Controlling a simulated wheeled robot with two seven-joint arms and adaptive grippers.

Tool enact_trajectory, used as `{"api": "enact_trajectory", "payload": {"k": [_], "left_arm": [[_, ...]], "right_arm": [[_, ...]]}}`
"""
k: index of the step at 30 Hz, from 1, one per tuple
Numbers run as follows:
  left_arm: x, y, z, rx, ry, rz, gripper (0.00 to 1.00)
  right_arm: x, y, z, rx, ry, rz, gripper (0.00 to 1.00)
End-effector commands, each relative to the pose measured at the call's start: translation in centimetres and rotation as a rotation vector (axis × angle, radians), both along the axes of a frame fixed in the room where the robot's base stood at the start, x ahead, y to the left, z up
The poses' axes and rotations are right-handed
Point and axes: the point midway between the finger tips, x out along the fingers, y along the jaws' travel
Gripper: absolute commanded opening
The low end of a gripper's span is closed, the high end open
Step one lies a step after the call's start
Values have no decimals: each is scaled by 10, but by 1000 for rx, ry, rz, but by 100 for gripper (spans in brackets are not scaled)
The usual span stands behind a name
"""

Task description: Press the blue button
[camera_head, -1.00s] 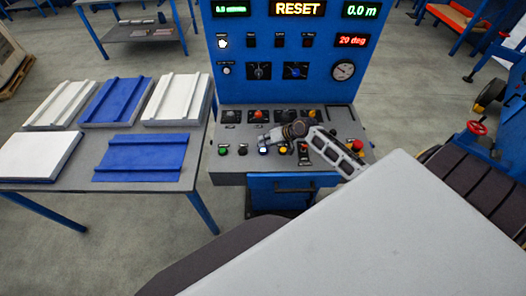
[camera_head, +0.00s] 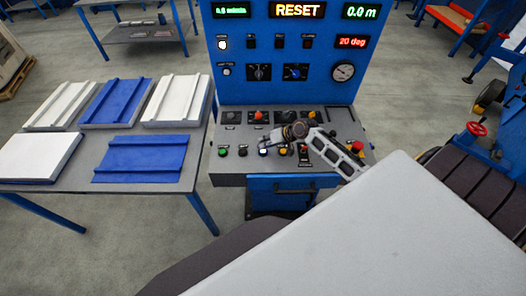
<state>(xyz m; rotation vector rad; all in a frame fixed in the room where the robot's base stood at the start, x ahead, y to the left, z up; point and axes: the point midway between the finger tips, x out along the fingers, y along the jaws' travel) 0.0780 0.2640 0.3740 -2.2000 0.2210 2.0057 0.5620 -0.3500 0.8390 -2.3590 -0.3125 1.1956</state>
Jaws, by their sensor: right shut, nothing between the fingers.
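The blue button (camera_head: 263,152) is in the front row of the grey sloped console (camera_head: 230,167). It looks pale and lit, with a bluish edge. My right gripper (camera_head: 264,144) is shut and empty, and its arm reaches in from the right over the console. Its fingertips are just above and behind the blue button in the picture. I cannot tell whether they touch it. The gripper partly hides the controls behind it. My left gripper is not in view.
A green button (camera_head: 222,152) and a black button (camera_head: 242,151) lie left of the blue one, a yellow button (camera_head: 284,151) right. A red button (camera_head: 357,146) is at the far right. A grey table (camera_head: 130,200) with white and blue panels stands left.

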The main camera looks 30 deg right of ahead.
Motion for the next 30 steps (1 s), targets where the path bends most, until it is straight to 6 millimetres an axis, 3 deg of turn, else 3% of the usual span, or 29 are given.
{"api": "enact_trajectory", "payload": {"k": [30], "left_arm": [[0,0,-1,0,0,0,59]], "right_arm": [[0,0,-8,0,-1,-1,0]]}}
